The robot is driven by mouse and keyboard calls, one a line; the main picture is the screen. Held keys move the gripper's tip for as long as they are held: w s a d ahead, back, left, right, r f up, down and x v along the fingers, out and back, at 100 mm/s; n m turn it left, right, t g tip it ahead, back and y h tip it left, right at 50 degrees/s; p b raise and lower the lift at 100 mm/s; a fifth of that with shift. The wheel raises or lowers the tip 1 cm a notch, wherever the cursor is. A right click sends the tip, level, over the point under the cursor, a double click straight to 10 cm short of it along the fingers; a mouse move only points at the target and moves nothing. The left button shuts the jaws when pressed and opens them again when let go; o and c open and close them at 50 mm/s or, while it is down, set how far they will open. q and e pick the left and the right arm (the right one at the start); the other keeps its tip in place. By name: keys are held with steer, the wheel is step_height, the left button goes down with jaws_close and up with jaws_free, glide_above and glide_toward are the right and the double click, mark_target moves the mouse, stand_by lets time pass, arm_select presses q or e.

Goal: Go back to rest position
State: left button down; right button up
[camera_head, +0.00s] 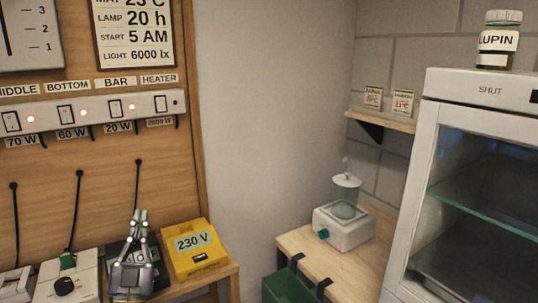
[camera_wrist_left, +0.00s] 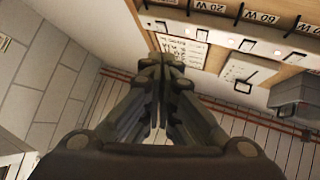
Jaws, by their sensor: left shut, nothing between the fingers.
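My left gripper (camera_head: 140,217) rises from the lower left of the head view, with its fingers pointing up in front of the bench devices. In the left wrist view my left gripper (camera_wrist_left: 165,62) has its fingertips together, and nothing shows between them. It looks clear of the wooden panel (camera_head: 150,185) behind it. My right gripper does not show in either view.
A switch strip (camera_head: 85,117) runs along the panel. Further right are a white device (camera_head: 344,229) on a wooden table, a green crate (camera_head: 288,287) and a glass-fronted cabinet (camera_head: 432,150).

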arm_select(q)
steer(key=s+d+f+g+h, duration=0.1)
steer(key=s+d+f+g, duration=0.25)
steer(key=f, duration=0.45)
steer(key=s+d+f+m+g+h, duration=0.1)
steer(key=s+d+f+g, duration=0.2)
steer(key=f+g, duration=0.35)
steer(key=s+d+f+g+h, duration=0.1)
steer(key=s+d+f+g, duration=0.25)
steer(key=f, duration=0.65)
steer(key=s+a+f+n+g+y, duration=0.1)
steer(key=s+f+g, duration=0.4)
steer(key=s, duration=0.8)
steer(key=s+a+f+n+g+y, duration=0.1)
steer(key=s+f+g, duration=0.4)
steer(key=s, duration=0.7)
step_height(320, 180, down, 25)
steer(key=s+g, duration=0.1)
steer(key=s, duration=0.1)
steer(key=s+a+f+g, duration=0.1)
steer(key=s+a+f, duration=0.1)
steer(key=s+f, duration=1.4)
steer(key=shift+s+a+f+y, duration=0.2)
steer(key=shift+a+f+y, duration=0.1)
steer(key=shift+a, duration=0.1)
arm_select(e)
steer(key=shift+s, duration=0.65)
